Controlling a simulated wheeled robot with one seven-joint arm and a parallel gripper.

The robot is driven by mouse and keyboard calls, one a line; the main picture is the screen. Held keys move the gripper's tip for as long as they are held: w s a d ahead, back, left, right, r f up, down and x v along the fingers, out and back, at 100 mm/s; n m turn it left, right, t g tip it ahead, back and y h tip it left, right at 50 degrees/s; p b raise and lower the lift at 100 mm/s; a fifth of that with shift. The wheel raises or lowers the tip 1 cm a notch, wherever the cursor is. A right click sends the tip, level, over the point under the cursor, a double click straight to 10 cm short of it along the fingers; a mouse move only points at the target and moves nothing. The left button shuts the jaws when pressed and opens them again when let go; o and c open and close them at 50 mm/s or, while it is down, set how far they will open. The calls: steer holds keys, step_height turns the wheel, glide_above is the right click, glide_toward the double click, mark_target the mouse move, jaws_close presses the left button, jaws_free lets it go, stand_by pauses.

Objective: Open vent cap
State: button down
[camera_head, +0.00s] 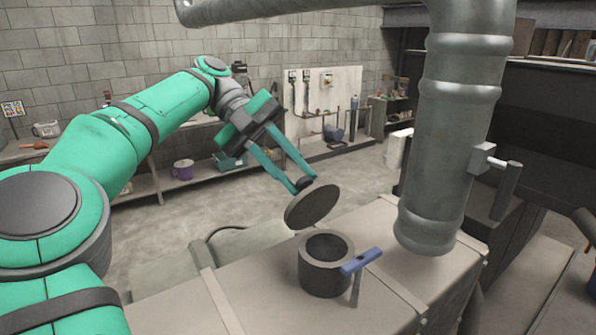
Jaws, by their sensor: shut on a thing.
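The vent cap (312,206) is a dark round disc. It is tilted up above the vent pipe (325,279), a short dark cylinder standing on a beige box-like surface. The pipe's mouth shows open and dark inside. My gripper (304,184) reaches in from the upper left, with its long teal fingers pointing down to the right. Its fingertips are shut at the upper edge of the cap. Whether a hinge joins the cap to the pipe is hidden from this view.
A blue-handled lever (361,260) stands close on the pipe's right. A thick grey vertical pipe (447,150) with a side valve handle (506,190) rises farther right. A curved dark hose (224,231) lies behind left. Shelves line the back wall. Open floor lies between.

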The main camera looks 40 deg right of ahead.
stand_by(0.3)
steer(key=c, duration=1.5)
jaws_free()
steer(key=shift+s+d, duration=0.1)
steer(key=shift+s, duration=0.1)
